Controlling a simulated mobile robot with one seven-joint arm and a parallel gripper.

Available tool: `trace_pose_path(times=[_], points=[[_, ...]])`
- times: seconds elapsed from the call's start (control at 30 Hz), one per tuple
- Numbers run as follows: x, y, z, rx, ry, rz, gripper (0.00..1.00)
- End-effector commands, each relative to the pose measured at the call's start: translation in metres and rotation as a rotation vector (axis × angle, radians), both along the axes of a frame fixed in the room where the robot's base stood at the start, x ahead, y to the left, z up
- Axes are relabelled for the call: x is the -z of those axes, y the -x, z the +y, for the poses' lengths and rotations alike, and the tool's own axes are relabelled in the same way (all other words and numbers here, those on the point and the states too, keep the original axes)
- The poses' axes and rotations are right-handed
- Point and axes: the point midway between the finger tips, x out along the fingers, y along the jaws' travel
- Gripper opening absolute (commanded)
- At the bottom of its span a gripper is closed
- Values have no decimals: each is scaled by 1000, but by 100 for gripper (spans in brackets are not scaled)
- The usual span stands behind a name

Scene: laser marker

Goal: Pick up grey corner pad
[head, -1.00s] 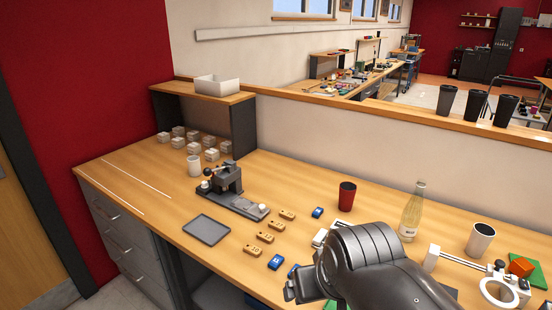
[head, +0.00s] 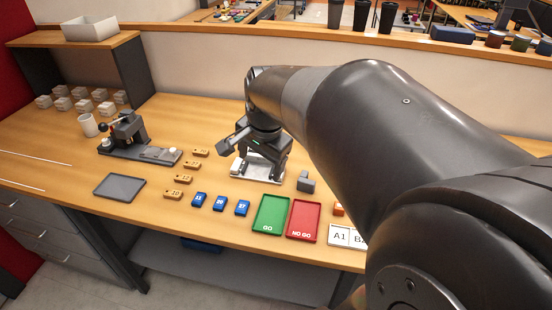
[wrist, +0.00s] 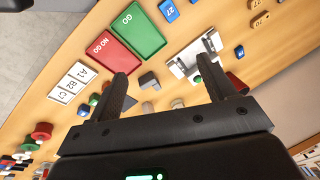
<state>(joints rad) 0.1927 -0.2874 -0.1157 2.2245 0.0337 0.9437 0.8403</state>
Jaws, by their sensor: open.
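A small grey stepped block, which looks like the grey corner pad (head: 306,182), stands on the wooden bench to the right of the white fixture and behind the red tray. It also shows in the wrist view (wrist: 149,80), between the lines of my two fingers and beyond them. My gripper (head: 262,166) is open and empty, above the white fixture in the head view. In the wrist view its fingers (wrist: 161,68) are spread wide with nothing between them. Other light grey pieces (wrist: 178,103) lie near the pad in the wrist view.
The white fixture (head: 257,172) is close under my gripper. A green GO tray (head: 271,214) and a red NO GO tray (head: 304,218) lie at the front edge. Blue tags (head: 220,202) and wooden tags (head: 178,194) are to the left. My arm hides the bench's right side.

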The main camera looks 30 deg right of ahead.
Motion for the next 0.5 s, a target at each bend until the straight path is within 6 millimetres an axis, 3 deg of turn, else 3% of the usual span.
trace_pose_path(times=[0.2, 0.5], points=[[29, -34, -66, 489, -108, 90, 76], [80, -55, -155, 1115, -185, 184, 76]])
